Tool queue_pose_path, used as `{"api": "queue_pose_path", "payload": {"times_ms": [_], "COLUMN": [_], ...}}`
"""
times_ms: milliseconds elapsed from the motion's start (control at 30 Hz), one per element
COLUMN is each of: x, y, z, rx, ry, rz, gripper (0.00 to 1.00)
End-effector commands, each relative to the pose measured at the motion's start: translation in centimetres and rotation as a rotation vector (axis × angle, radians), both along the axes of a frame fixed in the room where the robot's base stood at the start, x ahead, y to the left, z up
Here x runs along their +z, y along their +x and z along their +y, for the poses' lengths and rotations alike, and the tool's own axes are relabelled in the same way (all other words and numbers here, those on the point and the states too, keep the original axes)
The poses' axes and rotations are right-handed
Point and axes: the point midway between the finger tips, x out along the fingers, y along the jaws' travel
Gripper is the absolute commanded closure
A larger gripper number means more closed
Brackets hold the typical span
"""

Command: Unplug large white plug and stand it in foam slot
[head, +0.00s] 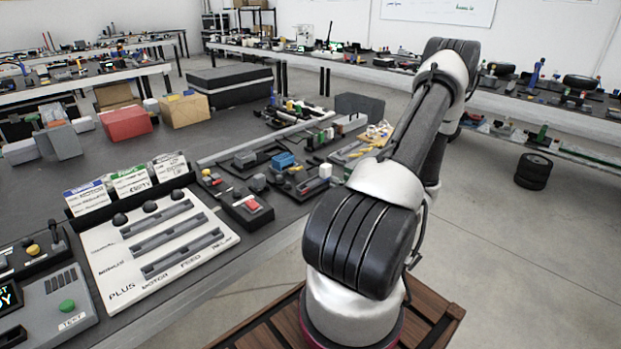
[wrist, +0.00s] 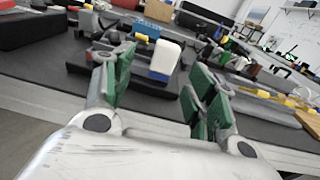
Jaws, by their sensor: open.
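My gripper (wrist: 163,68) is open in the wrist view, with its green-padded fingers apart. A large white plug-like block (wrist: 165,57) with a blue lower edge shows beyond and between the fingertips. It looks upright on or in a dark base, and no finger is seen closed on it. A white block that may be the same one stands among the parts in the head view (head: 325,171). My gripper is hidden behind my arm in the head view. I cannot tell which piece is the foam slot.
A blue block (head: 285,160) and a red-topped dark box (head: 252,206) sit near the white block. A white panel (head: 110,245) with grey slotted strips lies at the left. Yellow parts (wrist: 283,101) lie right of the fingers. Open floor lies right of my arm.

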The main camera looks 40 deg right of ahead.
Motion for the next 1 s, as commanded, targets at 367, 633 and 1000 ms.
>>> {"api": "queue_pose_path", "payload": {"times_ms": [367,633,1000], "x": [1.2,1.1,1.1], "y": [3.9,7.8,8.3], "z": [-0.5,0.3,0.2], "rx": [-0.044,-0.044,-0.046], "ry": [0.013,0.013,0.014], "rz": [-0.048,-0.046,-0.046], "gripper": [0.43,0.43,0.56]}}
